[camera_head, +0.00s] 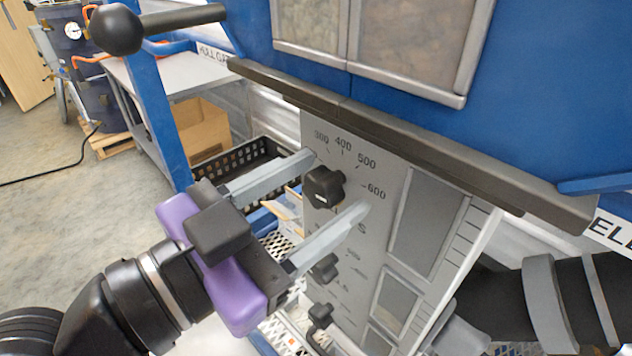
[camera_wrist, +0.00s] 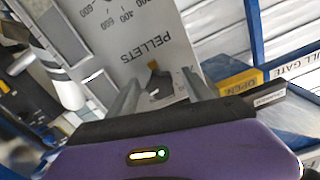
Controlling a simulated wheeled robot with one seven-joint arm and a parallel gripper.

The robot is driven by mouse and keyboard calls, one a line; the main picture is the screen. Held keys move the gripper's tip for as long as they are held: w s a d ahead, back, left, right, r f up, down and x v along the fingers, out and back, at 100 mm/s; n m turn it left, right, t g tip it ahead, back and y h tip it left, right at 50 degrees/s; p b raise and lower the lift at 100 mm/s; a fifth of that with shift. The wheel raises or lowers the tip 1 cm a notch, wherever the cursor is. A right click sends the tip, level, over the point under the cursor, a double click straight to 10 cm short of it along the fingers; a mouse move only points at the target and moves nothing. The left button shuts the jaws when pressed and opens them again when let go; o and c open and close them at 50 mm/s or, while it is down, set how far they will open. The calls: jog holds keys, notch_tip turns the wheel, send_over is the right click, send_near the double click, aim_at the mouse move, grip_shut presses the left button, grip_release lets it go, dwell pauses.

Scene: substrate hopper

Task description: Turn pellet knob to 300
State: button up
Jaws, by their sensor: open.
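The pellet knob (camera_head: 323,186) is a black lobed knob, the top one on a grey panel (camera_head: 330,135). A scale reading 300, 400, 500 and 600 arcs above and right of it. A white mark shows on its face, but I cannot tell which number it points at. My gripper (camera_head: 336,183) is open, with one finger to the upper left of the knob and one to the lower right. I see no clear contact. In the wrist view, a dark knob (camera_wrist: 158,80) shows between the fingers, beside an upside-down PELLETS label (camera_wrist: 146,42).
Two more black knobs (camera_head: 325,268) (camera_head: 320,318) sit below on the panel. A dark ledge (camera_head: 420,155) of the blue hopper (camera_head: 420,115) overhangs the panel. A black crate (camera_head: 235,160) and a cardboard box (camera_head: 195,130) stand behind. Open floor lies at left.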

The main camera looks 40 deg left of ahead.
grip_shut()
